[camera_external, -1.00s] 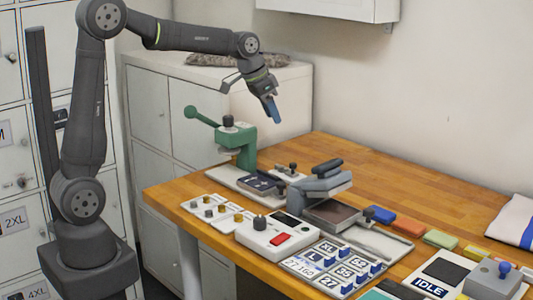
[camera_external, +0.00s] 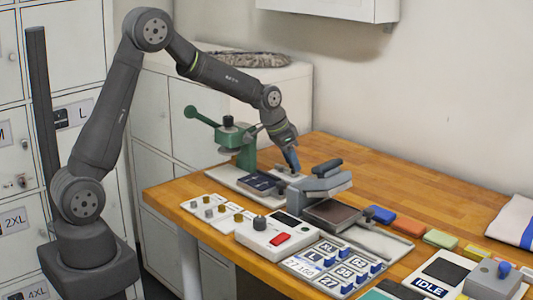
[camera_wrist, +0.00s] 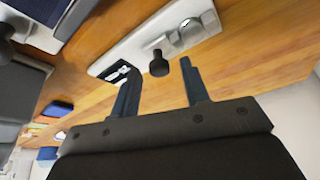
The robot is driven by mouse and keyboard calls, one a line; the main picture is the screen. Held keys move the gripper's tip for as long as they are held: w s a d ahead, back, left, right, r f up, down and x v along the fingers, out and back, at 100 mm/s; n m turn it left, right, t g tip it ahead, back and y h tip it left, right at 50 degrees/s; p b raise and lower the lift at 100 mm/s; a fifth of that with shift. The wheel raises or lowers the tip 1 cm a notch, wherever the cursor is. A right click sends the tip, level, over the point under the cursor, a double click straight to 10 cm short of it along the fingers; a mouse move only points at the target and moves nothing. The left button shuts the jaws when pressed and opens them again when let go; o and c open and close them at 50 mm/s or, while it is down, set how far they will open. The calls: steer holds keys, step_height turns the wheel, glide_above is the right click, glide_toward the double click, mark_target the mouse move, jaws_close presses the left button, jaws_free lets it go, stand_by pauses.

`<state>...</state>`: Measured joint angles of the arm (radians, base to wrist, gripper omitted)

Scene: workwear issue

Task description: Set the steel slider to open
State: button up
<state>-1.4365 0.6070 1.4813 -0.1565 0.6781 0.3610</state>
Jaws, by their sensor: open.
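What looks like the steel slider is a small pale plate (camera_wrist: 118,52) with steel parts (camera_wrist: 190,30), a black knob (camera_wrist: 158,66) and a dark label window (camera_wrist: 118,73). In the camera_external view my gripper (camera_external: 293,164) is low over this plate, behind the grey clamp-like device, and partly covers it. In the camera_wrist view my gripper (camera_wrist: 160,68) is open, with one finger to each side of the black knob. Nothing is held. I cannot tell whether a finger touches the knob, nor read the label.
The green press (camera_external: 238,145) stands close on the left, and the grey clamp-like device (camera_external: 322,182) stands in front on the right. A white control box with a red button (camera_external: 279,239) and a tray of size tags lie nearer. The back of the wooden table (camera_external: 345,150) is clear.

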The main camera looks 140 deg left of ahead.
jaws_close()
steer(key=shift+w, duration=1.25)
jaws_free()
steer(key=shift+w, duration=0.1)
steer(key=shift+d+r, duration=0.1)
steer(key=shift+r, duration=0.25)
steer(key=v, duration=1.6)
steer(key=shift+s+d+r, duration=0.2)
steer(key=shift+s, duration=0.05)
steer(key=shift+f, duration=0.1)
